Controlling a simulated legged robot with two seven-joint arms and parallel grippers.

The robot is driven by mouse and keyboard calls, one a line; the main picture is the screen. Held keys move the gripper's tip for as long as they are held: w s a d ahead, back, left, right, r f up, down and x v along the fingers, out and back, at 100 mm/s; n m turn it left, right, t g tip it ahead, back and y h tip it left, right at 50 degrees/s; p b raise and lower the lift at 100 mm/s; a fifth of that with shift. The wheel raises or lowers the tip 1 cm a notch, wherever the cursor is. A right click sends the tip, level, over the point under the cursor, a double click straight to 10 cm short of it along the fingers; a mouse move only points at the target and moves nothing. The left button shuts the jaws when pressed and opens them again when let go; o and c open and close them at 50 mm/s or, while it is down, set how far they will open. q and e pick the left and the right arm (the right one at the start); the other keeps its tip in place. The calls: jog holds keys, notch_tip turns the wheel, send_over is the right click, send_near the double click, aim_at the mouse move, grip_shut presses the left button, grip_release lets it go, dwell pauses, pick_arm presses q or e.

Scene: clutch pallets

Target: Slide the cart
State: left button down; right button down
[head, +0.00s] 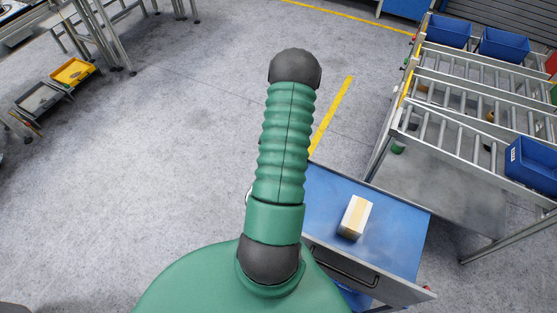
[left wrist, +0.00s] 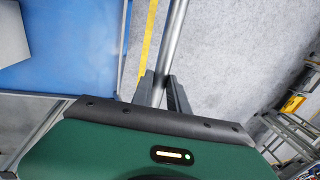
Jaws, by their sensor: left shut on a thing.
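The cart (head: 400,238) has a blue top and grey sides and stands right of centre, low in the head view. A small cardboard box (head: 355,217) lies on its top. In the left wrist view the cart's blue top (left wrist: 85,50) fills the upper left, with part of the box (left wrist: 12,35) at the corner. My left gripper (left wrist: 163,88) is shut on a round metal bar (left wrist: 172,45) beside the blue top, which looks like the cart's handle. In the head view my green arm hides this gripper and most of the bar. My right gripper is not in view.
A roller rack (head: 455,120) with blue bins (head: 505,44) stands close behind the cart on the right. A metal-legged bench (head: 90,35) and yellow bin (head: 73,72) are at the upper left. The grey floor (head: 150,150) left of the cart is clear.

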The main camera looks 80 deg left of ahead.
pick_arm(q)
jog(key=shift+s+a, duration=0.1)
jog(key=shift+s, duration=0.2)
jog(key=c, duration=1.5)
grip_release()
jog(key=shift+o, duration=1)
jog(key=shift+r, duration=0.1)
jog(key=shift+w+r, duration=0.1)
jog(key=shift+r, duration=0.05)
notch_tip(320, 180, up, 16)
jog(key=w+d+b, duration=0.2)
jog(key=b, duration=0.1)
jog(key=shift+w+d, duration=0.2)
jog(key=shift+w, duration=0.05)
jog(key=shift+a, duration=0.25)
